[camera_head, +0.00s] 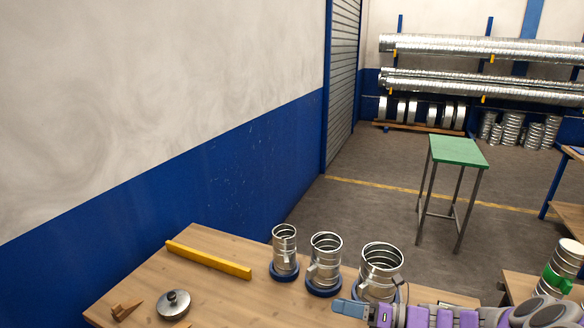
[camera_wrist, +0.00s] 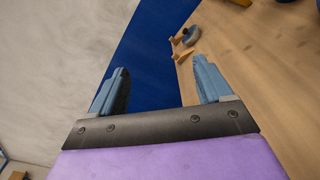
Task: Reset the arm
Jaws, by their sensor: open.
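My gripper (camera_wrist: 158,88) is open in the wrist view, with its two blue-grey fingers apart and nothing between them. Past the fingers I see the blue lower wall and the table edge. In the head view, my purple arm reaches in from the lower right, and the gripper (camera_head: 352,308) is at the table's front right, in front of the largest duct piece (camera_head: 381,262). That piece's lower part is partly hidden by the arm. A medium duct piece (camera_head: 325,255) and a small one (camera_head: 284,245) stand upright to its left on blue round bases.
The wooden table (camera_head: 225,295) holds a yellow bar (camera_head: 208,260), a metal lid with a knob (camera_head: 173,304) and wooden wedges (camera_head: 127,308). A wall stands along its left. A green-topped stool (camera_head: 458,151) stands on the open floor behind. A duct with a green band (camera_head: 560,270) is at right.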

